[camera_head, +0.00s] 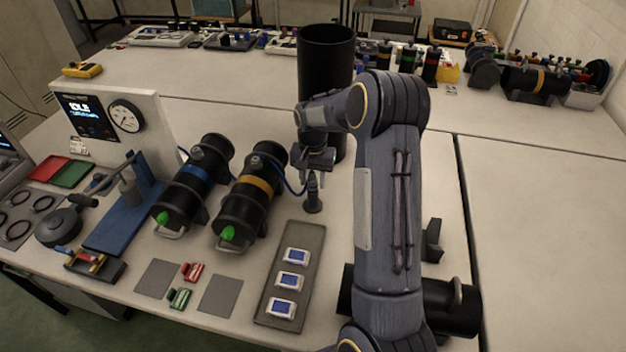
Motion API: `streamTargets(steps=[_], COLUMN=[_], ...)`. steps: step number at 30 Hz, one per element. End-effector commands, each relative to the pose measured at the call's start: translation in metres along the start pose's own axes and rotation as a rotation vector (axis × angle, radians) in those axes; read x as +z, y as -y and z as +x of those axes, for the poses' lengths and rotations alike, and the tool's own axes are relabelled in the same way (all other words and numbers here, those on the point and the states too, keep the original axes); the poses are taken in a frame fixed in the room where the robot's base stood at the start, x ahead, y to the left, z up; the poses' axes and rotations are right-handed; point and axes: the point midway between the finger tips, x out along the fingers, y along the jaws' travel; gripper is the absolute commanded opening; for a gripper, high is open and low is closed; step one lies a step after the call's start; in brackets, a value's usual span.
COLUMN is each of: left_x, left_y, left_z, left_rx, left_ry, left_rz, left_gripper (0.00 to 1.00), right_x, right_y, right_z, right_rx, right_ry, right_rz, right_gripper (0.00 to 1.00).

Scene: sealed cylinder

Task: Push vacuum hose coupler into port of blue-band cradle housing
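The blue-band cradle housing (190,187) is a black cylinder lying tilted in a cradle, with a green tip at its near end and a fitting on top. A similar yellow-band housing (252,188) lies to its right. A thin blue hose (291,186) runs from behind the yellow-band housing to a small dark upright piece (313,194) on the table; I cannot tell if this piece is the coupler or its holder. My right gripper (316,170) points down just above this piece, right of both housings. Its fingers are too small and dark to read. My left gripper is out of view.
A tall black cylinder (326,62) stands behind my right gripper. A grey tray (268,305) with several blue-screened devices lies in front. A blue press stand (125,215) and a gauge panel (105,128) stand left.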

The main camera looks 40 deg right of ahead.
Motion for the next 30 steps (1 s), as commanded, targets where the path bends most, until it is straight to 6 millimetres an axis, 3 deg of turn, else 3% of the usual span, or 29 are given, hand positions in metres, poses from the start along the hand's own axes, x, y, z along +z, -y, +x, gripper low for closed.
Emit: streamTargets(steps=[1, 9, 30], left_x=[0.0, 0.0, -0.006], left_y=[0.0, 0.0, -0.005], left_z=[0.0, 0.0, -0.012], left_rx=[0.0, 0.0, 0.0], left_ry=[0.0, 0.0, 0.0], left_rz=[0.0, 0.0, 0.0], left_gripper=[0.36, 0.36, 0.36], right_x=[0.0, 0.0, 0.0], right_y=[0.0, 0.0, 0.0], right_z=[0.0, 0.0, -0.021], right_rx=[0.0, 0.0, -0.001], right_ry=[0.0, 0.0, -0.001], right_rz=[0.0, 0.0, 0.0], right_gripper=[0.32, 0.0, 0.0])
